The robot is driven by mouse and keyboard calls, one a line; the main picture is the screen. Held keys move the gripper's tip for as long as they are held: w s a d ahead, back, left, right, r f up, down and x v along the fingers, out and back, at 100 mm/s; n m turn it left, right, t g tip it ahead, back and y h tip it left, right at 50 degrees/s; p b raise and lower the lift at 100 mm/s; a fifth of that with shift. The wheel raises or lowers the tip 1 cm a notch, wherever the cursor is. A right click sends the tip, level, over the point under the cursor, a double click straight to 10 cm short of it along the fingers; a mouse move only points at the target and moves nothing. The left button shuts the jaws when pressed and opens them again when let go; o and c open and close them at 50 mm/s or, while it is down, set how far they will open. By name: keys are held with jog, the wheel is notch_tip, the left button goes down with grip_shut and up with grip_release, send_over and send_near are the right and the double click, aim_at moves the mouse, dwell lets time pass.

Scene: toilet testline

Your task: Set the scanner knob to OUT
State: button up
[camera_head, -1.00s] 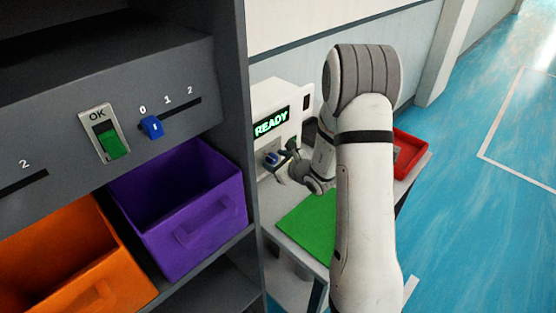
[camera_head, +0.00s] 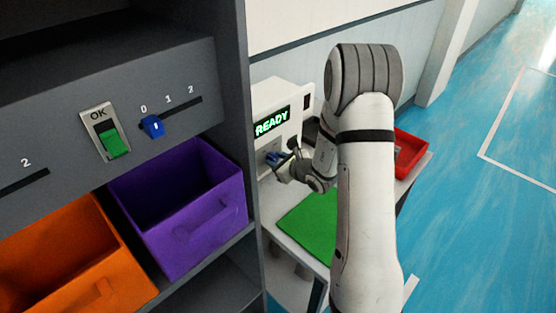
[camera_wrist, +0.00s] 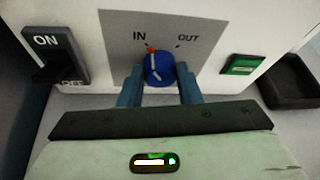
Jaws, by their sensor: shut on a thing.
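The blue scanner knob (camera_wrist: 158,66) is on a grey plate (camera_wrist: 205,28) on the white scanner (camera_head: 262,98). Its red-tipped pointer is at the IN mark, left of OUT, in the wrist view. My gripper (camera_wrist: 160,80) has one finger on each side of the knob and is shut on it. In the head view my gripper (camera_head: 279,164) is at the scanner's front, and the knob is mostly hidden by it. The scanner's display (camera_head: 272,121) reads READY in green.
A dark tray (camera_wrist: 292,82) is at far right. A green mat (camera_head: 308,228) and a red tray (camera_head: 410,153) are on the table. The grey shelf (camera_head: 252,200) stands close on the left.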

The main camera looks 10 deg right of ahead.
jog(key=shift+w+d+r+m+g+y+p, duration=0.15)
jog(key=shift+m+g+y+p, duration=0.45)
jog(key=shift+m, duration=0.6)
jog(key=shift+d+m+g+y+p, duration=0.15)
jog(key=shift+m+g+y+p, duration=0.25)
jog(key=shift+m+y+p, duration=0.65)
jog(key=m, duration=0.1)
jog(key=m+y, duration=0.1)
jog(key=m, duration=0.1)
jog(key=m+g+y+p, duration=0.1)
jog(key=shift+w+d+f+m+y, duration=0.15)
jog(key=shift+d+f+m+y, duration=0.1)
jog(key=shift+m, duration=0.1)
jog(key=o, duration=1)
jog(key=shift+a, duration=0.1)
jog(key=b+v, duration=0.1)
jog(key=v, duration=0.6)
jog(key=shift+d, duration=0.35)
